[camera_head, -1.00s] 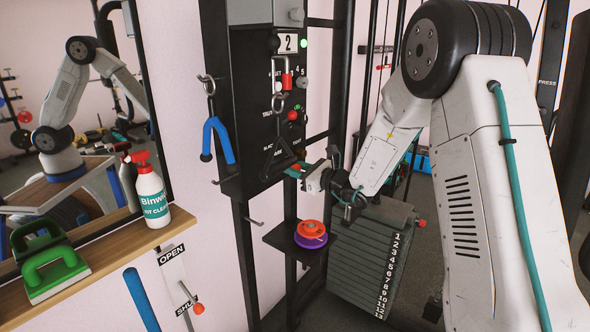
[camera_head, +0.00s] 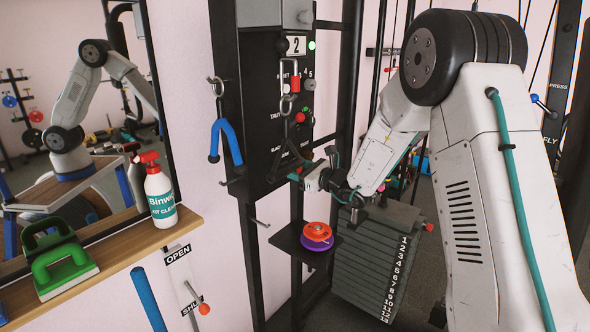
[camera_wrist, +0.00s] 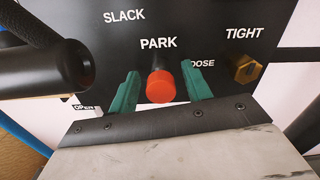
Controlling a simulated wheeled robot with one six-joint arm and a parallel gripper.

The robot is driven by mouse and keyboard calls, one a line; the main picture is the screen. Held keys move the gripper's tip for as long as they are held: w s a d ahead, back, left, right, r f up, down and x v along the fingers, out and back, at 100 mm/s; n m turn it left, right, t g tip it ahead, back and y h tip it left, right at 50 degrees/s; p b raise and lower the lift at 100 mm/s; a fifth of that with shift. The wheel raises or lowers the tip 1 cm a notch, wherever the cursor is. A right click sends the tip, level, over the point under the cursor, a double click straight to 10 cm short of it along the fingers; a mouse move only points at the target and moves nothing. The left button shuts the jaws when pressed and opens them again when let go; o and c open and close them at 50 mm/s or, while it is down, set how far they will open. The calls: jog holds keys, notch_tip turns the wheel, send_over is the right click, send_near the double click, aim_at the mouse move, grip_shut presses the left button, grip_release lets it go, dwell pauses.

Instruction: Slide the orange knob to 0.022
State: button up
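In the wrist view a red-orange knob (camera_wrist: 160,84) sticks out of a black panel under the word PARK. It stands between the two green fingers of my gripper (camera_wrist: 160,92), with a visible gap on each side. The gripper is open. In the head view my gripper (camera_head: 301,178) is at the lower part of the black panel (camera_head: 262,110), and the knob there is hidden or too small to tell. Another orange-red knob (camera_head: 204,309) sits low on the white OPEN/SHUT plate (camera_head: 184,285) on the wall.
A brass hex knob (camera_wrist: 247,68) is right of the gripper, and a black bar end (camera_wrist: 70,62) is close at left. A small shelf (camera_head: 290,240) with orange and purple discs (camera_head: 316,234) is below.

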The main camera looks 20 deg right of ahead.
jog(key=v, duration=0.8)
jog(key=shift+w, duration=0.1)
jog(key=s+a+n+g, duration=0.3)
jog(key=s+n+g, duration=0.2)
jog(key=s, duration=0.2)
jog(key=s+a+n+g+y, duration=0.1)
jog(key=s+a+n+g, duration=0.35)
jog(key=s, duration=0.35)
jog(key=s+a+n+g, duration=0.2)
jog(key=s+n+g, duration=0.2)
jog(key=s+n, duration=0.25)
jog(key=s+d+r+n+h, duration=0.2)
jog(key=s+d+n+h, duration=0.1)
jog(key=s, duration=0.4)
jog(key=s+d+r+n+h, duration=0.2)
jog(key=s+d+n+h, duration=0.1)
jog(key=s, duration=0.5)
jog(key=s+d+r+n+h, duration=0.2)
jog(key=s+d+n+h, duration=0.1)
jog(key=s+n+h, duration=0.2)
jog(key=s, duration=0.2)
jog(key=shift+s+r+h, duration=0.2)
jog(key=shift+s+h, duration=0.05)
jog(key=shift+h, duration=0.05)
